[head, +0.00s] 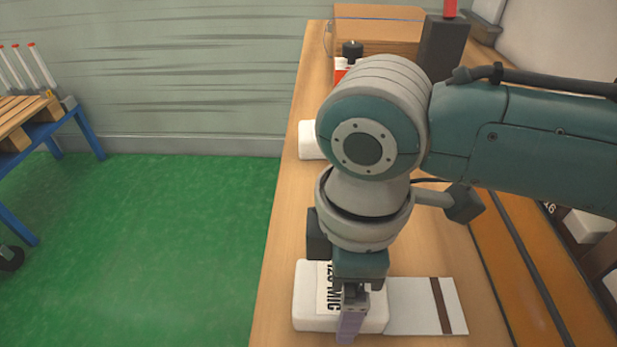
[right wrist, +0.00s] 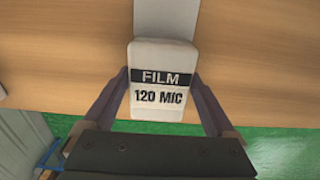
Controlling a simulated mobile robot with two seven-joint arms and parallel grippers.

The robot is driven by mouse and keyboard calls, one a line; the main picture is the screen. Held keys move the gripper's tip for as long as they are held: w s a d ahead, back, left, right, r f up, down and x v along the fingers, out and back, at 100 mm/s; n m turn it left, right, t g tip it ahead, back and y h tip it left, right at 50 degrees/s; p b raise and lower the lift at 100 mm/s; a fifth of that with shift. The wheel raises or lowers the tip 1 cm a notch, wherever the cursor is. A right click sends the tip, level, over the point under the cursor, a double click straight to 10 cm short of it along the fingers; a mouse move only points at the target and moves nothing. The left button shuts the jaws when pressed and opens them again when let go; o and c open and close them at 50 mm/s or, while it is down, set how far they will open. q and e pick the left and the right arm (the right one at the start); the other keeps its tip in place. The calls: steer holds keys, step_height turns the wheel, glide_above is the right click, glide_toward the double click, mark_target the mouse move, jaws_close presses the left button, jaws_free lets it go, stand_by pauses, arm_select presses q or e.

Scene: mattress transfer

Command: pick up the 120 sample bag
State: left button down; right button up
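The 120 sample bag is a white bag (right wrist: 163,53) marked "FILM 120 MIC". It lies flat on the wooden table, partly over a white sheet, and in the head view the bag (head: 309,303) is partly hidden by my right gripper (head: 352,318). In the right wrist view my right gripper (right wrist: 162,76) is open, with one finger on each side of the bag. The fingertips are close to its sides; I cannot tell whether they touch. My left gripper is not in view.
The white sheet (head: 415,305) with a dark stripe lies right of the bag. Another white object (head: 307,140) is partly hidden behind my arm. A cardboard box (head: 375,28) stands at the far end. The table's left edge drops to green floor (head: 180,240).

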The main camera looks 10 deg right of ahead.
steer(key=c, duration=1)
steer(key=shift+r, duration=0.1)
